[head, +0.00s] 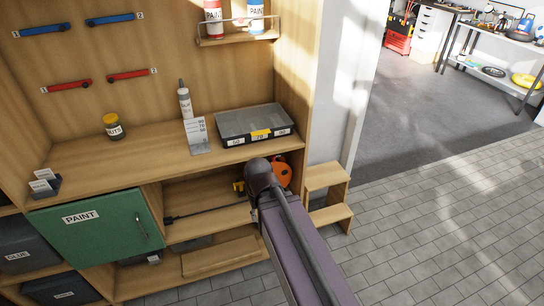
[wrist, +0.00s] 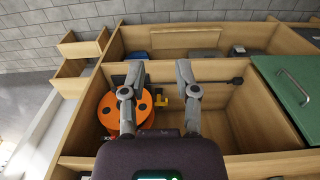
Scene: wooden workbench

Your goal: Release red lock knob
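I cannot make out a red lock knob in either view. In the wrist view, my gripper (wrist: 158,72) is open and empty, its two grey fingers apart over the open shelf compartment. An orange disc with dark round holes (wrist: 105,113) lies partly behind the left finger. A small yellow part (wrist: 163,104) shows between the fingers, low in the compartment. In the head view, my arm covers part of the compartment; the orange disc (head: 283,172) and yellow part (head: 238,186) show around its end. Whether the fingers touch anything cannot be told.
A green PAINT door (head: 90,229) closes the neighbouring compartment. A black rod (head: 204,210) lies in the open one. A parts case (head: 254,124), a bottle (head: 185,101) and a yellow-lidded jar (head: 113,127) stand on the shelf above. A wooden step (head: 328,178) stands at right.

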